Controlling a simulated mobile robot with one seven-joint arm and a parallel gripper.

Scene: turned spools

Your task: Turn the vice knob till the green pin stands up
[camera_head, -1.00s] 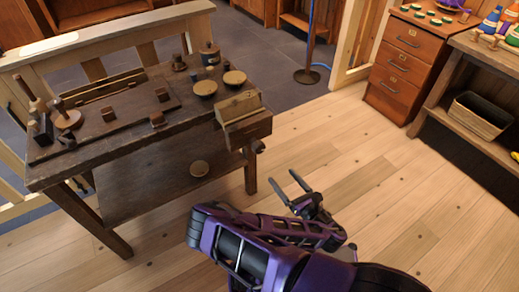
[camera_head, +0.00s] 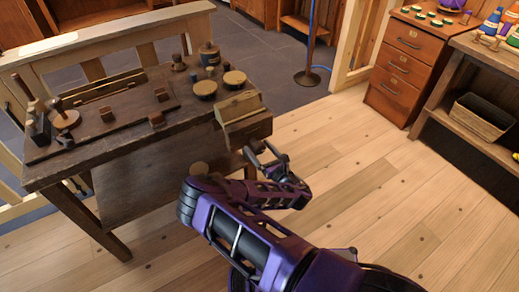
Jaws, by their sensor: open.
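The wooden vice (camera_head: 242,117) sits at the right end of the dark workbench, with pale jaws and a dark front block. Its dark knob (camera_head: 257,146) shows only in part low on the front block, behind my fingers. My gripper (camera_head: 261,153) is open at the knob, one finger to the left and one to the right of it in the picture. I cannot tell whether the fingers touch the knob. I cannot make out a green pin.
The workbench (camera_head: 60,172) holds two round wooden discs, small blocks and upright tools. A drawer cabinet (camera_head: 397,70) and a shelf with a basket (camera_head: 482,117) stand at the right. The plank floor between is clear. A thin stand (camera_head: 307,77) is behind.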

